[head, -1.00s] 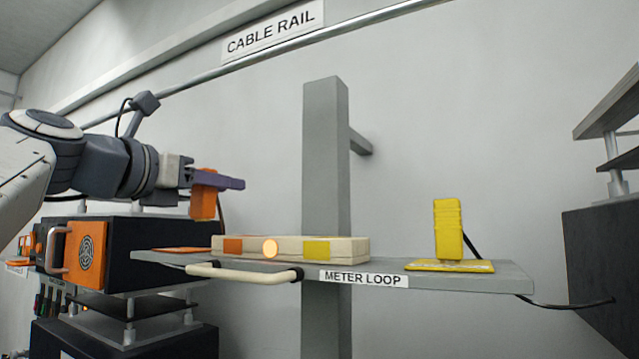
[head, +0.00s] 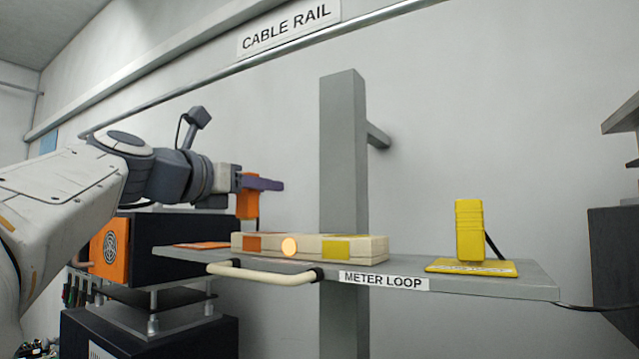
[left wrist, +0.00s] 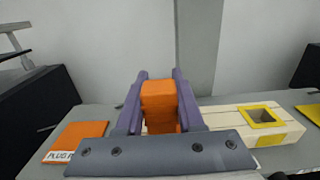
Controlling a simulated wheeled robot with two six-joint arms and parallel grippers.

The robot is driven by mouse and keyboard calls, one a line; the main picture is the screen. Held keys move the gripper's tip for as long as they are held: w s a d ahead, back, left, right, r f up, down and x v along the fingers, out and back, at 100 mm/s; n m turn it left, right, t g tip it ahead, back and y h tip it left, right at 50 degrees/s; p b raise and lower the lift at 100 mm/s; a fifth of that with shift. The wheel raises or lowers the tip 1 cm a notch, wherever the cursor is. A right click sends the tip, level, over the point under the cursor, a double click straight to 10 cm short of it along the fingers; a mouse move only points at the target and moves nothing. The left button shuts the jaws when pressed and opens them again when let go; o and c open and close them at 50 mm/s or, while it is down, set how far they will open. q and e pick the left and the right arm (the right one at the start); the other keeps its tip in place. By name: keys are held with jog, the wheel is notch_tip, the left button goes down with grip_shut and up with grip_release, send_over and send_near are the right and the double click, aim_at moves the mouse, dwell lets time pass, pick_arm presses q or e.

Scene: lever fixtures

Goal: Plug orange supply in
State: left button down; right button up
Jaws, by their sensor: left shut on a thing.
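My left gripper (head: 268,185) is shut on the orange plug (head: 249,206) and holds it upright. In the head view the plug is just above the left end of the cream socket block (head: 358,248), over its orange patch (head: 247,243). In the left wrist view the plug (left wrist: 160,100) sits between the purple fingers (left wrist: 158,105) and hides that end of the block. I cannot tell whether it touches the block. A yellow-rimmed square opening (left wrist: 263,115) shows on the block's other end. My right gripper is not in view.
The block lies on a grey shelf (head: 530,283) labelled METER LOOP. An orange pad (head: 203,245) lies at the shelf's left. A yellow plug (head: 469,230) stands on a yellow pad (head: 436,266) at the right. A grey post (head: 342,150) rises behind the block.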

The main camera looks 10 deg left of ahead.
pick_arm(q)
jog(key=shift+p+x, duration=0.9)
jog(key=shift+x, duration=1.4)
jog(key=shift+f+b, duration=1.7)
jog(key=shift+f, duration=0.2)
jog(key=shift+f, duration=0.3)
jog(key=shift+c, duration=2.2)
grip_release()
jog(key=shift+s+a, duration=0.1)
jog(key=shift+s, duration=0.05)
